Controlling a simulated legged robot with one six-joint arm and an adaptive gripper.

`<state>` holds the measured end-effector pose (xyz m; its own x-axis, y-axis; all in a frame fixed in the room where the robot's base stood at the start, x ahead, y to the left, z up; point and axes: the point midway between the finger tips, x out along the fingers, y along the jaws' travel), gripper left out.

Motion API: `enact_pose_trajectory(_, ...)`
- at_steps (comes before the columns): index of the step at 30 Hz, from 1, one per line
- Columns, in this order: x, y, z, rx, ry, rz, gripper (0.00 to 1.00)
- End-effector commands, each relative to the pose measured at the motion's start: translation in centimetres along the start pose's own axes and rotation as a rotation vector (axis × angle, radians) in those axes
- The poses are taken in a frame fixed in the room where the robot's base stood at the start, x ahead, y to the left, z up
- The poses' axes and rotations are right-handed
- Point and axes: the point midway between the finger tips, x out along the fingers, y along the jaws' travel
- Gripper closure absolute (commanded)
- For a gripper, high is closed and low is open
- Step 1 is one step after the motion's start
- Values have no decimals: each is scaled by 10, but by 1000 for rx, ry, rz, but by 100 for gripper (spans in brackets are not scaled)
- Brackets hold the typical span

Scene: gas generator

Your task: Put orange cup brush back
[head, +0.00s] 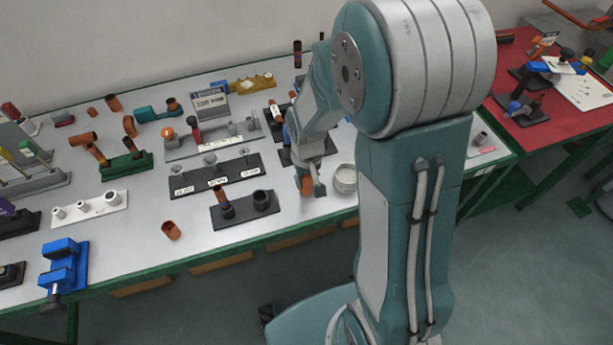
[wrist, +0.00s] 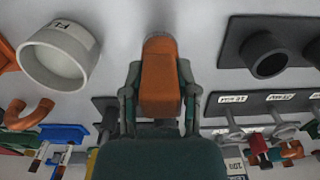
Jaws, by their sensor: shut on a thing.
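The orange cup brush (wrist: 160,78) is in my gripper (wrist: 160,95), with a finger on each side of it in the wrist view. Its far end is greyish. In the head view my gripper (head: 312,188) is low over the front part of the white workbench, and a bit of orange (head: 306,184) shows at it. I cannot tell whether the brush touches the bench. A white cup (head: 345,179) stands just right of my gripper; in the wrist view this labelled cup (wrist: 58,57) is at left, apart from the brush.
A black holder plate (head: 238,215) with a dark ring and a brownish upright piece lies left of my gripper. A black rack (head: 215,176) with funnels is behind it. A loose orange-brown tube (head: 171,231) lies near the front edge. Bare bench lies between the plate and the cup.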

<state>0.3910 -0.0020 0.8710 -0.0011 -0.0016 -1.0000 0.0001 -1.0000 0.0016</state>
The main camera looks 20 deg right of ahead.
Motion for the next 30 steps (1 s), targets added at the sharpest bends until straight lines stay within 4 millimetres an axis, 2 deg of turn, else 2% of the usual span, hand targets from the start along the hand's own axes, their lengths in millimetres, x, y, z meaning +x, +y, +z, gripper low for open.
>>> enact_pose_trajectory(21, 19, 0, 0, 0, -1, 0, 95)
enact_pose_trajectory(22, 19, 0, 0, 0, -1, 0, 52)
enact_pose_trajectory(23, 18, 0, 0, 0, 0, 0, 39)
enact_pose_trajectory(24, 18, 0, 0, 0, 0, 0, 21)
enact_pose_trajectory(30, 18, 0, 0, 0, 0, 0, 21)
